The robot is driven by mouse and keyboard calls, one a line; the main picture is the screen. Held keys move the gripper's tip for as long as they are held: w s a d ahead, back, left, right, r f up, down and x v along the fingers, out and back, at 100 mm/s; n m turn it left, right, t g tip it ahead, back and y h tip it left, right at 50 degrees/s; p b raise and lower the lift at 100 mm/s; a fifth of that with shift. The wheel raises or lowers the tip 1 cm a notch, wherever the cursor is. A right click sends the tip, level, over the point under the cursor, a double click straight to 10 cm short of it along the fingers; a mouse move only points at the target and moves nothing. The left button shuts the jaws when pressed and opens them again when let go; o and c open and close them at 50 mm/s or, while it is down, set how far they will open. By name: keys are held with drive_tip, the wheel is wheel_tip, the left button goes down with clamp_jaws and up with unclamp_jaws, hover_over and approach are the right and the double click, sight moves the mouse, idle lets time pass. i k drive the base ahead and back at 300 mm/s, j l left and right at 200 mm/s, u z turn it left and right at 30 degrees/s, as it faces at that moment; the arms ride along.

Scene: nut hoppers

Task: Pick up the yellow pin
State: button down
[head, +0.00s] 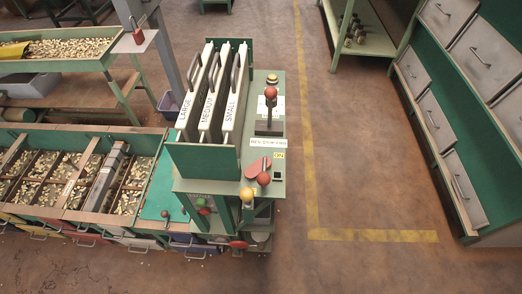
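A round yellow-orange knob (247,194) stands at the front edge of the green machine (276,183), left of a red knob (264,179). It is the only yellow pin-like thing I can make out; what lies below its head is hard to see. A green knob (201,203) sits lower to its left, beside a small red one. My gripper is not in view.
Upright plates marked LARGE (188,103), MEDIUM (209,108) and SMALL (232,111) stand on the machine. A red-topped lever (270,93) rises behind. Nut bins (62,182) adjoin at left. Floor (360,180) is clear at right, before a drawer cabinet (466,118).

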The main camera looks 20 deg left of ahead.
sight(246, 194)
drive_tip(key=k+j+z, duration=0.1)
drive_tip(key=j, duration=0.5)
drive_tip(key=k+j+z, duration=0.1)
drive_tip(key=j, duration=0.45)
drive_tip(key=k+j, duration=0.1)
drive_tip(key=j, duration=0.45)
drive_tip(key=k+j+z, duration=0.15)
drive_tip(key=j, duration=0.45)
drive_tip(key=k+j+z, duration=0.1)
drive_tip(key=j, duration=0.45)
drive_tip(key=k+j+z, duration=0.1)
drive_tip(key=k+j, duration=0.15)
drive_tip(key=j, duration=0.25)
drive_tip(key=k+j+z, duration=0.1)
drive_tip(key=j, duration=0.45)
drive_tip(key=k+j, duration=0.3)
drive_tip(key=j, duration=0.2)
drive_tip(key=i+z, duration=0.05)
